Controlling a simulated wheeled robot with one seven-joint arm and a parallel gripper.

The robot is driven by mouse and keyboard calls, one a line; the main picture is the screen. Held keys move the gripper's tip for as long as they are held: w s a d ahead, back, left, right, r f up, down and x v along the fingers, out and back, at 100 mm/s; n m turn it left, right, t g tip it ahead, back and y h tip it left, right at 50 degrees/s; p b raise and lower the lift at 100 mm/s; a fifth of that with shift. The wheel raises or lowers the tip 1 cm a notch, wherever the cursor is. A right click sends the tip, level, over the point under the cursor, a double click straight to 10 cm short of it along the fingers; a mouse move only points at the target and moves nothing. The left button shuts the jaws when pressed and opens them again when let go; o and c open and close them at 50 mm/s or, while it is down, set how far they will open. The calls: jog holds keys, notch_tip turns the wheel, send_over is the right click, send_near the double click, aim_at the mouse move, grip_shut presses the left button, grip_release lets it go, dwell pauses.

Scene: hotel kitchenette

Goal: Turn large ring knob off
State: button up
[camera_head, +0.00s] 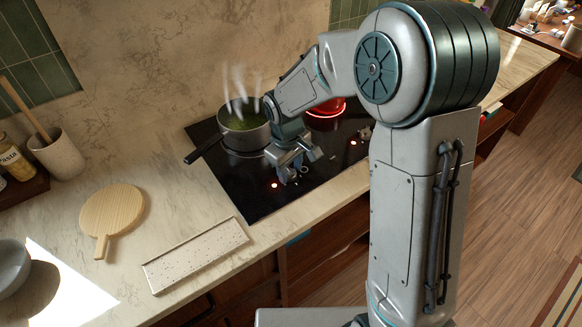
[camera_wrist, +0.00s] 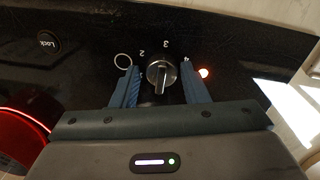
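In the wrist view a round metal knob (camera_wrist: 162,74) sits on the black cooktop, with printed numbers and a ring mark (camera_wrist: 123,61) around it. A small light (camera_wrist: 204,72) glows orange-white beside the number 4. My gripper (camera_wrist: 161,88) is open, with one blue finger on each side of the knob and a visible gap on both sides. In the head view my gripper (camera_head: 292,174) is low over the front of the cooktop (camera_head: 248,198) and hides the knob there. A lit indicator (camera_head: 275,185) shows just left of it.
A steaming pot (camera_head: 244,130) with a black handle stands on the cooktop behind my gripper. A burner (camera_head: 325,108) glows red to the right. A speckled tray (camera_head: 196,254) and a wooden board (camera_head: 111,211) lie on the counter at left.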

aim_at(288, 175)
notch_tip(288, 175, up, 14)
jog(key=shift+s+a+b, duration=0.35)
jog(key=shift+s+b, duration=0.05)
jog(key=shift+f, duration=0.1)
dwell(0.3)
jog(key=s+d+f+m+t, duration=0.1)
jog(key=s+d+m+t, duration=0.1)
jog(key=s+d+m, duration=0.7)
jog(key=s+d, duration=0.6)
jog(key=s, duration=0.3)
jog(key=shift+s+f+y, duration=0.25)
jog(key=shift+f+y, duration=0.05)
jog(key=shift+f, duration=0.05)
jog(key=shift+c, duration=0.5)
dwell(0.6)
